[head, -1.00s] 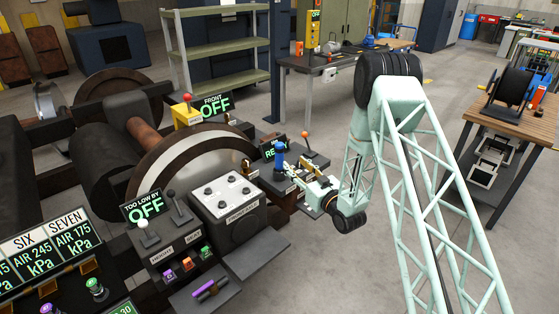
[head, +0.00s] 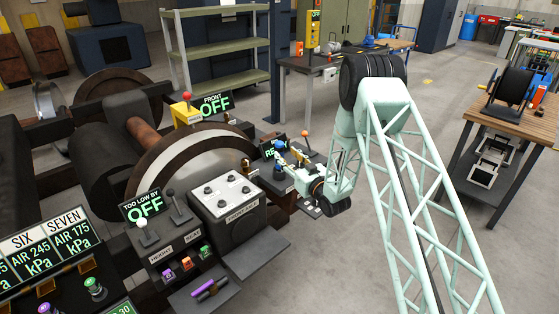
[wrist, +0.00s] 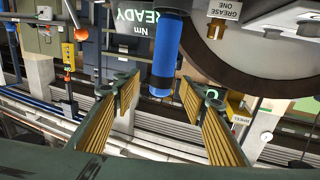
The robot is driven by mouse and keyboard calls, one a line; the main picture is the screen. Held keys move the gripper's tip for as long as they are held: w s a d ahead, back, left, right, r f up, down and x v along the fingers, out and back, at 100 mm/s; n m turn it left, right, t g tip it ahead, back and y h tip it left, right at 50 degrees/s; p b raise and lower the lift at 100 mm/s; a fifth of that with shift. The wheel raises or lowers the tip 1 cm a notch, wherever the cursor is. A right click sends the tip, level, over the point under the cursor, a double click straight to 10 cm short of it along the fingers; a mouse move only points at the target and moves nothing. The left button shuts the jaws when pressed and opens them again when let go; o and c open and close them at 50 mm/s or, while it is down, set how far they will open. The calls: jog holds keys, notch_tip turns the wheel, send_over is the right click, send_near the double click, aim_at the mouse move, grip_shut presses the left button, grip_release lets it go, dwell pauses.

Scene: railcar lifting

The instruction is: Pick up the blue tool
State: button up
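The blue tool (wrist: 165,55) is a blue cylinder in the wrist view, its near end lying between the lines of my two fingers. In the head view the blue tool (head: 280,145) shows beside the dark green-lit display at the right end of the wheel equipment, partly covered by my gripper. My gripper (wrist: 165,90) is open, with ribbed yellow-brown pads on either side of the tool and gaps on both sides. In the head view my gripper (head: 284,160) is right at the tool. Whether the fingertips reach around it is hard to tell.
The READY display (wrist: 135,22) appears upside down behind the tool in the wrist view. The large wheel (wrist: 255,45) is close on the right there. An orange-knobbed lever (head: 305,135) stands just right of the tool. Open floor lies to the right.

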aim_at(282, 152)
jog(key=shift+w+a, duration=0.2)
jog(key=shift+w, duration=0.1)
jog(key=shift+w+a, duration=0.1)
jog(key=shift+b+x, duration=0.65)
jog(key=shift+x, duration=1.85)
jog(key=shift+a+f, duration=0.1)
jog(key=shift+f, duration=0.05)
jog(key=c, duration=1)
